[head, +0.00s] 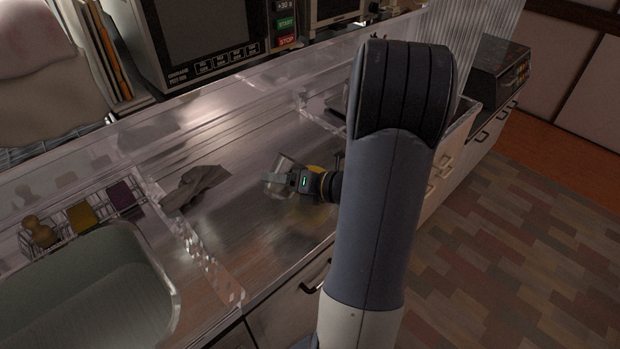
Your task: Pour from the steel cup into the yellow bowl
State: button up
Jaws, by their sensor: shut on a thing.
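My gripper (284,182) is over the metal counter, to the left of my upright arm link. It is shut on the steel cup (281,166), a small shiny grey thing at its fingers. The cup looks tilted, but its mouth and any contents are too small and dark to make out. The yellow bowl (318,218) is on the counter under and behind my gripper. Only dim yellow parts of it show; my gripper and arm hide the rest. I cannot tell whether the cup touches the bowl.
A crumpled grey cloth (194,186) lies on the counter to the left. A sink (90,285) and a wire rack (103,207) with sponges and a brush are at lower left. Clear low walls edge the counter. A microwave (205,35) stands behind.

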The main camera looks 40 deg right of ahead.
jog(key=shift+f+m+y, duration=0.25)
jog(key=shift+m+y, duration=0.15)
jog(key=shift+m, duration=0.25)
jog(key=shift+f+m+y, duration=0.25)
jog(key=shift+m+y, duration=0.15)
jog(key=shift+m, duration=0.25)
dwell(1.9)
jog(key=shift+d+r+m+t, duration=0.15)
jog(key=shift+r+m+t, duration=0.15)
jog(key=shift+r+m, duration=0.3)
dwell(1.1)
jog(key=shift+w+d+r+m+y+p, duration=0.1)
jog(key=shift+d+r+m+y+p, duration=0.25)
jog(key=shift+p, duration=0.5)
jog(key=shift+w+d+r+m+y+p, duration=0.15)
jog(key=shift+d+m+p, duration=0.35)
jog(key=shift+p, duration=0.35)
jog(key=shift+d+f+m+t+p, duration=0.25)
jog(key=shift+f+m+t+p, duration=0.2)
jog(key=shift+m+p, duration=0.1)
dwell(0.5)
